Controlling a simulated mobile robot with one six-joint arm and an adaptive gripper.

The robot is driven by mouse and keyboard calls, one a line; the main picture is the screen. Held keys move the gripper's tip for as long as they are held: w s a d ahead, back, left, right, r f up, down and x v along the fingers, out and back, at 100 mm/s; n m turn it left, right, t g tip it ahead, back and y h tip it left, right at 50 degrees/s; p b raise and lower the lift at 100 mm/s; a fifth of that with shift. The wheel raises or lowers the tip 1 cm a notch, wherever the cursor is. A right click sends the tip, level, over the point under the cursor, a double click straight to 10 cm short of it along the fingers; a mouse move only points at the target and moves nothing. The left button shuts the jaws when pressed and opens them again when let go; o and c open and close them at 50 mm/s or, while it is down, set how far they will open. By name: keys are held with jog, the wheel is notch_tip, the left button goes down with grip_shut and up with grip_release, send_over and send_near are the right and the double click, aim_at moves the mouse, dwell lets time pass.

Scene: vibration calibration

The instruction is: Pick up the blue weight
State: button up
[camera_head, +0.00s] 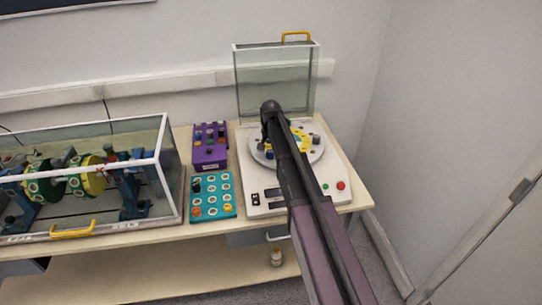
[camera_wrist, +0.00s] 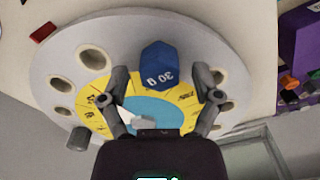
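The blue weight (camera_wrist: 160,64) is a small faceted block marked "30 g", standing on the pale round disc (camera_wrist: 62,62) in the wrist view. My gripper (camera_wrist: 161,75) is open. Its two dark fingers are on the left and right of the weight, with a gap visible on each side. In the head view, my arm reaches over the white machine (camera_head: 262,203), and my gripper (camera_head: 270,140) is above the disc (camera_head: 317,157). A small blue patch beside the arm there may be the weight; the arm hides part of the disc.
The machine's clear lid (camera_head: 262,80) stands open behind the disc. A purple rack (camera_head: 209,160) and a teal tray (camera_head: 224,183) with small pieces are to its left. A glass case (camera_head: 130,130) with machinery is farther left. A wall is close on the right.

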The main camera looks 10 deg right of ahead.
aim_at(271, 151)
jog(key=c, duration=0.8)
jog(key=shift+r, duration=0.1)
notch_tip(271, 151, up, 3)
jog(key=p, duration=0.3)
jog(key=shift+r, duration=0.1)
jog(key=s, duration=0.5)
jog(key=s+a+r+p, duration=0.1)
jog(key=s, duration=0.4)
jog(key=s+p, duration=0.1)
jog(key=s, duration=0.5)
jog(key=shift+a+r, duration=0.25)
jog(key=shift+r, duration=0.05)
